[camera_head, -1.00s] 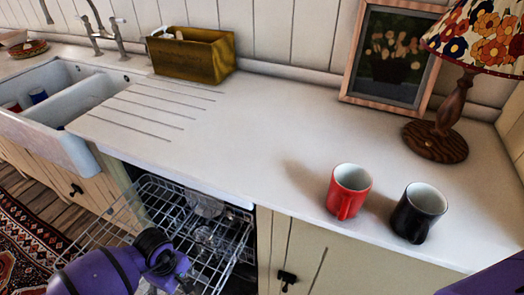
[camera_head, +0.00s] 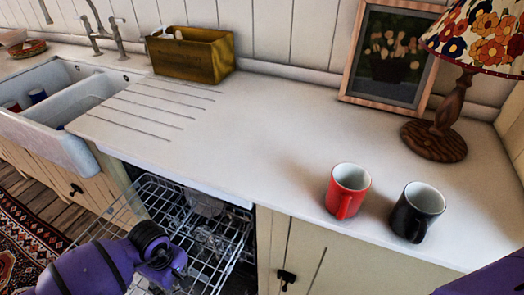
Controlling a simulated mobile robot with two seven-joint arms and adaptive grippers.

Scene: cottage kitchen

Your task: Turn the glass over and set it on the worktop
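Clear glassware shows in the open dishwasher's wire rack: one glass (camera_head: 205,204) near the back and more glass (camera_head: 208,238) in front of it, blurred by the wires. I cannot tell which way up each glass stands. My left arm comes in from the lower left, over the rack. Its gripper (camera_head: 178,274) is mostly hidden behind the purple wrist, and I cannot see its fingers clearly or whether they hold anything. Of my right arm only a purple part shows in the bottom right corner; its gripper is out of view. The white worktop (camera_head: 270,135) runs above the dishwasher.
A red mug (camera_head: 347,190) and a black mug (camera_head: 416,212) stand upright near the worktop's front right edge. A lamp (camera_head: 437,138) and a framed picture (camera_head: 388,58) stand behind. A yellow-brown box (camera_head: 192,55) is by the sink (camera_head: 60,110). The worktop's middle is clear.

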